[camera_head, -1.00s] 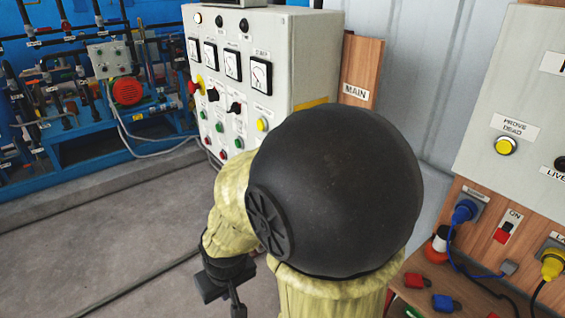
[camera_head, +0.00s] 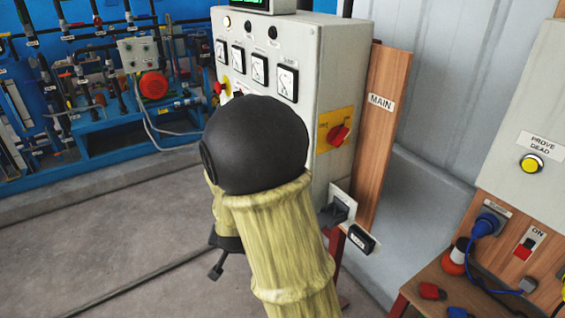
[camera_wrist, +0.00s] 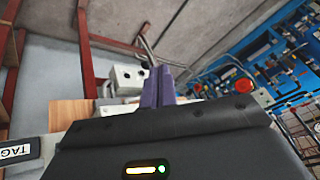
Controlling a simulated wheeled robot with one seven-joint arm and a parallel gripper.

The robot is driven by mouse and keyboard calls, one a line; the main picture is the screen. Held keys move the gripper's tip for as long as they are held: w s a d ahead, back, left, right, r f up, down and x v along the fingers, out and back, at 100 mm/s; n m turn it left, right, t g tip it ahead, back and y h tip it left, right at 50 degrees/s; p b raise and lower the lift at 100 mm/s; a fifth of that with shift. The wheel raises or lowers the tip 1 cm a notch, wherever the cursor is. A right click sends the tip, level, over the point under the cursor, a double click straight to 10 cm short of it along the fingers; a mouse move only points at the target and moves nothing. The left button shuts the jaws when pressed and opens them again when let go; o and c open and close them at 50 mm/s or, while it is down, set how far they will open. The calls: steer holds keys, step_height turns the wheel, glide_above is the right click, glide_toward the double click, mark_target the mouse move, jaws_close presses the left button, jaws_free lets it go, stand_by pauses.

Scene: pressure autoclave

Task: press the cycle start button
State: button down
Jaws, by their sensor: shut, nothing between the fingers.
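I cannot make out a button labelled cycle start in either view. The grey control cabinet (camera_head: 318,75) with several dial gauges stands at upper centre in the head view. My arm covers the lower part of its front. My gripper (camera_head: 217,268) shows only as a small dark piece below my arm, left of the cabinet. In the wrist view my gripper (camera_wrist: 160,86) has its two purple-grey fingers together with nothing between them. A small grey box (camera_wrist: 130,77) with round dark spots lies beyond the fingertips; whether they touch it I cannot tell.
A red rotary switch (camera_head: 339,135) sits on the cabinet's side, near a wooden MAIN board (camera_head: 378,140). A yellow PROVE DEAD button (camera_head: 531,163) is on the right panel. Blue pipework with a red motor (camera_head: 152,84) stands at the left.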

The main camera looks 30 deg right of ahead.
steer(key=w+d+r+m+t+h+p, duration=0.1)
steer(key=w+d+m+t+h+p, duration=0.25)
steer(key=w+d+m+h, duration=0.5)
step_height(320, 180, up, 7)
steer(key=w+d+m+t+h+p, duration=0.1)
steer(key=w+m+t+h+p, duration=0.1)
steer(key=m+t+h+p, duration=0.1)
steer(key=shift+w+d+m+t+h, duration=0.2)
steer(key=shift+w+m+t+h, duration=0.25)
steer(key=shift+t+h, duration=0.45)
steer(key=shift+w+d, duration=0.1)
steer(key=d, duration=0.8)
steer(key=shift+w+d+p, duration=0.2)
steer(key=shift+d+p, duration=0.1)
steer(key=shift+p, duration=0.05)
